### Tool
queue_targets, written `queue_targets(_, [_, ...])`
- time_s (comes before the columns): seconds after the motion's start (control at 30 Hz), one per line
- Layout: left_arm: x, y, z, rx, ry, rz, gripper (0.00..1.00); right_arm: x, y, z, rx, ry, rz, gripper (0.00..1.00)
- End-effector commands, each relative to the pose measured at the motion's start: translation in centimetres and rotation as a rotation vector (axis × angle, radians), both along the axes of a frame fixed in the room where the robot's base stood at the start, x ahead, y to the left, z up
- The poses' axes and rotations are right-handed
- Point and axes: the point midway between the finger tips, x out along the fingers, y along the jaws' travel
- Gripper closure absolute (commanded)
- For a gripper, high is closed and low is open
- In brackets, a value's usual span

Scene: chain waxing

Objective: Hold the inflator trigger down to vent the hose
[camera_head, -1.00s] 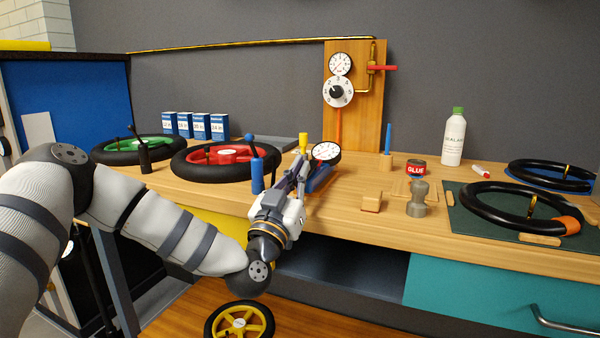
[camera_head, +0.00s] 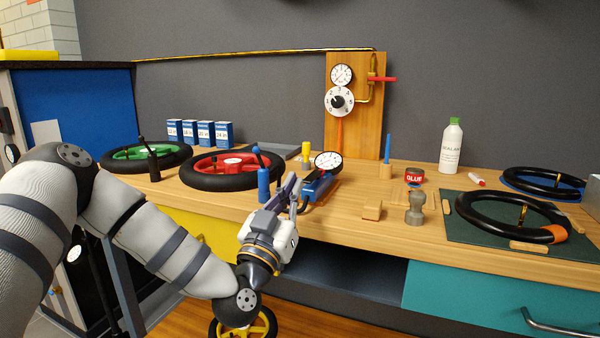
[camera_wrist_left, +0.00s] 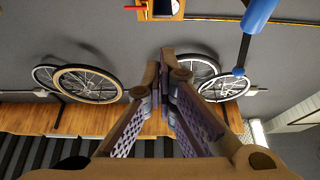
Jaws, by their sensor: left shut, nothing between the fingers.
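The inflator (camera_head: 318,186) is a blue body lying on the bench near its front edge, with a round white dial gauge (camera_head: 328,161) at its far end. Its trigger is too small to make out. My left gripper (camera_head: 293,187) is in front of the bench edge, just left of the inflator and apart from it as far as I can see. Its fingers are together and hold nothing. In the left wrist view the fingertips (camera_wrist_left: 166,58) meet, and the inflator cannot be identified there. My right gripper is not in view.
A blue upright tool with a ball-ended lever (camera_head: 264,185) stands close left of my gripper. A red-hubbed wheel (camera_head: 228,163) lies behind it. A wooden block (camera_head: 372,210), grey stamp-like piece (camera_head: 415,207) and glue tin (camera_head: 415,176) stand to the right. A regulator board (camera_head: 352,125) rises behind.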

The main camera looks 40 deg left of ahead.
Motion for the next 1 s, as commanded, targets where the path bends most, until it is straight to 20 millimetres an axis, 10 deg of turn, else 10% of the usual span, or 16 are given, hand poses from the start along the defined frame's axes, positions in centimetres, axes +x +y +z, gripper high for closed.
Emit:
queue_targets(0.3, [-3.3, -0.8, -1.9, 0.000, -0.001, -0.001, 1.00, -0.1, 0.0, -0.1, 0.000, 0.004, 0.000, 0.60])
queue_targets(1.0, [-3.3, -0.8, -1.8, 0.000, -0.003, -0.001, 1.00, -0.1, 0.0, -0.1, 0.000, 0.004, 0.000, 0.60])
